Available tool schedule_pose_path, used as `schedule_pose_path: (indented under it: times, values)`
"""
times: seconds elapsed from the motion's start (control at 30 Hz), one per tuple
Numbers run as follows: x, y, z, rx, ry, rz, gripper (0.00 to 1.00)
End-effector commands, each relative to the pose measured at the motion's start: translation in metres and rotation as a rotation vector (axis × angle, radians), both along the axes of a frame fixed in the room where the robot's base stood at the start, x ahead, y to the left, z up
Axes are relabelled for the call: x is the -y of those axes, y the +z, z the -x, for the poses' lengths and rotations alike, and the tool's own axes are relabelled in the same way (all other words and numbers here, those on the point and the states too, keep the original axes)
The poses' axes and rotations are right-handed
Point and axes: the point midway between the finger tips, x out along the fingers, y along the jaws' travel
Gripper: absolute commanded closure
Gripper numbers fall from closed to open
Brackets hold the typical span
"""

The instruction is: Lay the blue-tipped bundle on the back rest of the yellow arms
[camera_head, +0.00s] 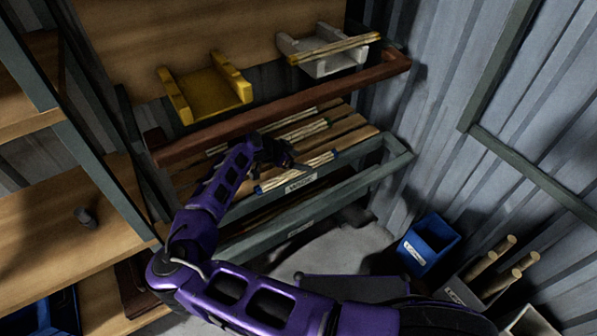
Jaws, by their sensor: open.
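The blue-tipped bundle (320,160) is a pale bundle of rods with a blue tip at each end. It lies slantwise along the front edge of the slatted wooden shelf. My gripper (294,166) is open just over the middle of this bundle and hides a little of it. I cannot tell whether the fingers touch it. The yellow arms (206,91) stand on the board above and behind, left of centre. They are two raised arms joined by a flat part, and nothing lies across them.
White arms (335,66) at the back right carry a pale bundle (333,48). A brown rail (270,112) crosses in front of both sets of arms. A green-tipped bundle (307,130) lies behind the blue-tipped one. A blue bin (428,241) stands on the floor.

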Motion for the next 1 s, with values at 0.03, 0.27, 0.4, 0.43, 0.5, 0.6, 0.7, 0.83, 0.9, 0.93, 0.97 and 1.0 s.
schedule_pose_path:
  times: [0.03,0.27,0.4,0.43,0.5,0.6,0.7,0.83,0.9,0.93,0.97,1.0]
  values:
    - [0.009,-0.001,-0.006,0.001,-0.003,0.002,0.24]
    - [0.026,0.0,-0.02,0.0,0.0,0.0,0.24]
    - [0.03,-0.005,-0.023,0.0,-0.001,0.001,0.24]
    - [0.032,-0.007,-0.024,0.0,-0.001,0.001,0.24]
    - [0.038,-0.014,-0.028,-0.001,-0.002,0.003,0.24]
    - [0.047,-0.026,-0.035,-0.001,-0.002,0.003,0.24]
    - [0.053,-0.034,-0.041,-0.001,0.0,0.002,0.24]
    - [0.055,-0.036,-0.043,-0.001,0.001,0.0,0.24]
    - [0.055,-0.035,-0.042,-0.001,0.001,0.0,0.24]
    - [0.055,-0.035,-0.042,-0.001,0.001,0.0,0.24]
    - [0.055,-0.035,-0.042,0.0,0.0,0.0,0.26]
    - [0.055,-0.035,-0.042,0.0,0.0,0.0,0.33]
